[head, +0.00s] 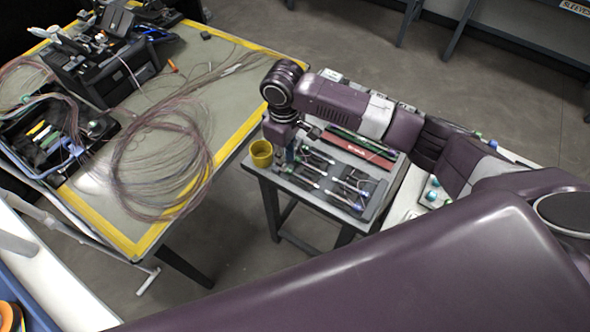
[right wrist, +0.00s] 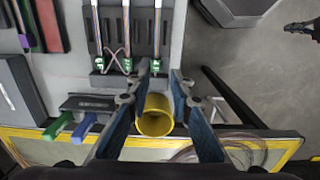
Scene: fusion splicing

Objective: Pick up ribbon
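A large loose coil of thin pinkish fibre ribbon (head: 205,165) lies on the yellow-edged table, with strands trailing to the upper right. I cannot single out one ribbon in it. My right gripper (head: 285,150) points down over the left end of the small tool table, right of the coil and beside a yellow cup (head: 261,153). In the right wrist view my right gripper (right wrist: 160,72) is open, its two blue-grey fingers apart. The yellow cup (right wrist: 155,115) shows between the fingers; contact cannot be told. Some strands show at the lower right there. My left gripper is not in view.
The yellow-edged table (head: 232,82) carries a black splicing machine (head: 105,70) and a black tool tray (head: 50,140). The small table holds dark tool holders (head: 357,190) and a red case (head: 360,150). A floor gap separates the two tables.

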